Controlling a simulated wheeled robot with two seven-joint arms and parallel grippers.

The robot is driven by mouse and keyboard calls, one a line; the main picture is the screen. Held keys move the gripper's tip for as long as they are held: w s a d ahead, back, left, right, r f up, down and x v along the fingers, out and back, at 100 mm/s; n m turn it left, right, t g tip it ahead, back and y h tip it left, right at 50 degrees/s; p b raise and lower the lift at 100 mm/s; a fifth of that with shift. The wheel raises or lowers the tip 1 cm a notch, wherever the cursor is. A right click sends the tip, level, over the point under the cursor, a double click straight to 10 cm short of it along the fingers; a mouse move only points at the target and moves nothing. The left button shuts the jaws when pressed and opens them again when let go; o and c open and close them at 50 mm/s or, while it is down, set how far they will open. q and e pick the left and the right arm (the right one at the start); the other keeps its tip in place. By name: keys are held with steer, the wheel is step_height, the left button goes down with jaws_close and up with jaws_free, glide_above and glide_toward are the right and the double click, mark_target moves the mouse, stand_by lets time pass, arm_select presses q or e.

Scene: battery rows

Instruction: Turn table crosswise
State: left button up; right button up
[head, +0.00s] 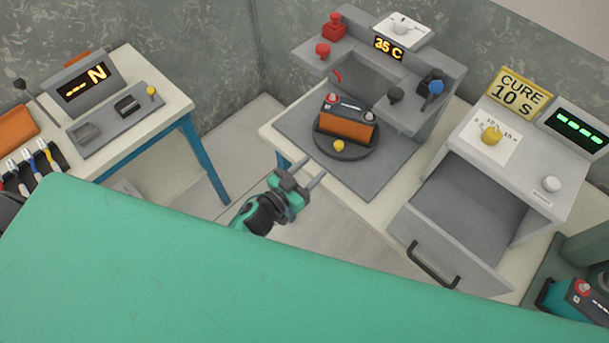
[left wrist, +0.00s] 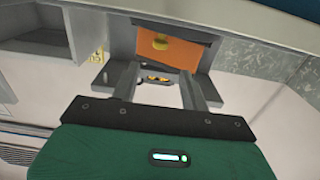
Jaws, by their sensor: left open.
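The turntable (head: 350,151) is a dark round disc on a grey mat, with a yellow knob (head: 339,146) at its near edge. An orange and black battery (head: 345,126) with a red and a grey terminal sits on it, its long orange side facing me. My left gripper (head: 311,174) is open and empty, in front of the turntable and apart from it. In the left wrist view, the orange battery side (left wrist: 190,52) and the yellow knob (left wrist: 160,43) show beyond the spread fingers (left wrist: 160,82). My right gripper is not in view.
A grey station with a 35 C display (head: 388,48) and a red button stands behind the turntable. To the right is a box with its door (head: 445,255) open. A table with a lit N display (head: 83,88) stands left. A green surface (head: 150,265) fills the foreground.

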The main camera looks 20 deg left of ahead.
arm_select(q)
steer(key=shift+v, duration=1)
